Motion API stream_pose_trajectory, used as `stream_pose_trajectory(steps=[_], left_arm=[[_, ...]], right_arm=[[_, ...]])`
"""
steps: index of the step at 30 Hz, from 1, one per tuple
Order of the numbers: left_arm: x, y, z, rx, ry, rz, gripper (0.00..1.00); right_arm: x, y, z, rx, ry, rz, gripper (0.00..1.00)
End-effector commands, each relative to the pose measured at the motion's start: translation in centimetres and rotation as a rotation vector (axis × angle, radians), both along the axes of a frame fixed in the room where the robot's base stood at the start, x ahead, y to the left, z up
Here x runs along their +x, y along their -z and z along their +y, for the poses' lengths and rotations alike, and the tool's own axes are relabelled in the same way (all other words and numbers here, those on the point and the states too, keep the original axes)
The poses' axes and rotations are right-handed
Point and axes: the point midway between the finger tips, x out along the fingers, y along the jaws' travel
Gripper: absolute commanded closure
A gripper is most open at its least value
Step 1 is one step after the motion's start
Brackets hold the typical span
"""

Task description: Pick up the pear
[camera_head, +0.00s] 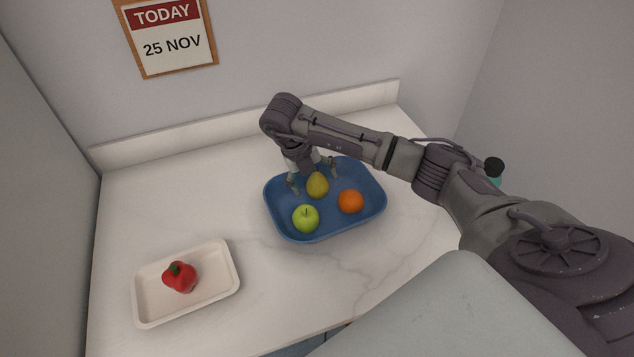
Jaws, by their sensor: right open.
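The yellow-green pear (317,185) lies in the blue tray (375,203) on the counter, towards the back of the tray. My right gripper (313,182) is open, pointing down at the back of the tray. One finger shows to the left of the pear and the other to its upper right. I cannot tell whether either finger touches the pear. My left gripper is not in view.
A green apple (306,219) and an orange (350,201) lie in the blue tray in front of the pear. A white tray (147,318) with a red pepper (179,277) stands at the front left. A teal bottle with a black cap (494,170) shows behind my right arm. The counter (185,195) is clear at the back left.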

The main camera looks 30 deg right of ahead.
Motion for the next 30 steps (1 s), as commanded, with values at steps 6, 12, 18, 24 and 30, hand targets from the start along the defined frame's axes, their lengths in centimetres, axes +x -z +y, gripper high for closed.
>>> stream_pose_trajectory(steps=[6, 12, 18, 24, 30], left_arm=[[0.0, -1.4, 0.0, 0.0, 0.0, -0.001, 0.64], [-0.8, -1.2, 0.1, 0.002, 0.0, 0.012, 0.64], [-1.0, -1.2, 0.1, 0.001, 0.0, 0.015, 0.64], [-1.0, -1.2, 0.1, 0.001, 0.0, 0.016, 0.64], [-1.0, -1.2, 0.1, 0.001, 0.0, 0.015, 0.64]], right_arm=[[-0.2, 2.5, -0.7, 0.001, 0.001, 0.002, 0.12], [-0.2, 2.8, -0.8, 0.001, -0.001, -0.001, 0.12], [-0.2, 2.8, -0.8, 0.001, -0.001, -0.001, 0.35], [-0.2, 2.8, -0.8, 0.001, -0.001, -0.001, 0.69], [-0.2, 2.8, -0.8, 0.001, -0.001, -0.001, 0.81]])
